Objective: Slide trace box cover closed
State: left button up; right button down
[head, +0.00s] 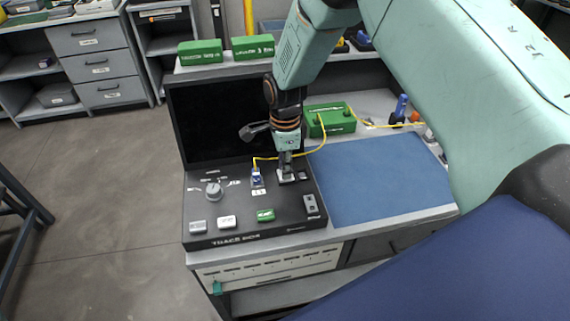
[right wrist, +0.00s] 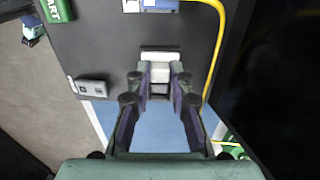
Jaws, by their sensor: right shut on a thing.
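The black trace box (head: 205,225) stands on the bench with its dark upright panel behind. My right gripper (head: 286,170) points down at the box's top, right of a blue connector (head: 257,180) plugged in there. In the right wrist view my right gripper (right wrist: 160,75) is shut on a small pale-grey piece, seemingly the cover (right wrist: 160,55), which sits on the black face. The fingers hide part of it, so how far it is slid cannot be told. The connector (right wrist: 160,4) shows at the top of that view. My left gripper is not in view.
A yellow cable (head: 318,140) runs from the connector to a green box (head: 331,119) behind, passing close to my gripper. A knob (head: 213,190), a green button (head: 265,215) and a switch (head: 311,204) are on the box. The blue mat (head: 375,180) to the right is clear.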

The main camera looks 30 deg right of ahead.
aim_at(303, 175)
dwell(0.5)
jog(key=d+p, duration=0.1)
jog(key=d, duration=0.1)
jog(key=s+d, duration=0.1)
jog(key=d, duration=0.1)
jog(key=shift+d+r+p, duration=0.1)
jog(key=shift+d+p, duration=0.3)
jog(key=c, duration=1.2)
grip_release()
jog(key=shift+s+d, duration=0.1)
jog(key=shift+s, duration=0.05)
notch_tip(303, 175, up, 12)
